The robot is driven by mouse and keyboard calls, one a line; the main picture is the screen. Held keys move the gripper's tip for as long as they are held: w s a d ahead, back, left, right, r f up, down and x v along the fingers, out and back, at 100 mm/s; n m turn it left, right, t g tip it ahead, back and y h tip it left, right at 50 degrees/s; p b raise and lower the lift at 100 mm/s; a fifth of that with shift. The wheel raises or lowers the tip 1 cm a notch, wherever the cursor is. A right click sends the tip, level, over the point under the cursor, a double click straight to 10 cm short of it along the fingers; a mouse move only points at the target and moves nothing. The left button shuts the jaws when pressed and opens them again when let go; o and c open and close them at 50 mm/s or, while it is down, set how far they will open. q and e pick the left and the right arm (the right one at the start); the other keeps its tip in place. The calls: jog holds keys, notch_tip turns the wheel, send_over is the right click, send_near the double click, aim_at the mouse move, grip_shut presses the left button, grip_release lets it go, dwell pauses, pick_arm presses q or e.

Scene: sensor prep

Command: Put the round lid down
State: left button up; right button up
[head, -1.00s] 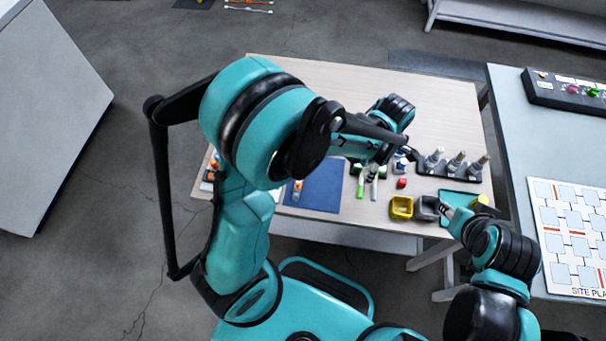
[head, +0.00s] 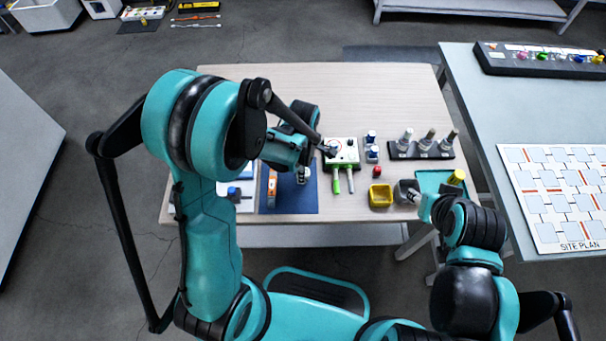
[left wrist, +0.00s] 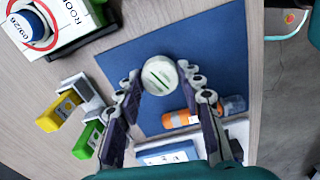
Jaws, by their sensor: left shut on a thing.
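The round lid (left wrist: 159,75) is pale with a green slot mark and sits between the two fingertips of my left gripper (left wrist: 160,84) in the left wrist view. My left gripper is shut on it, over the blue mat (left wrist: 215,55). I cannot tell whether the lid touches the mat. In the head view my left gripper (head: 303,174) is small and partly hidden by my arm above the mat (head: 290,204). My right gripper (head: 415,195) is beside a grey cup (head: 402,188); its fingers are too small to read.
An orange-banded item (left wrist: 178,119) lies on the mat near one left finger.

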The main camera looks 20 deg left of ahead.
pick_arm(q)
notch_tip(320, 180, down, 2)
jog(key=shift+f+b, duration=0.1)
jog(key=shift+b, duration=0.2)
pick_arm(e)
jog(key=shift+f, duration=0.5)
jog(key=shift+f, duration=0.1)
pick_arm(q)
jog(key=o, duration=0.4)
jog(key=shift+f, duration=0.1)
jog(key=o, duration=0.5)
jog(key=shift+c, duration=0.2)
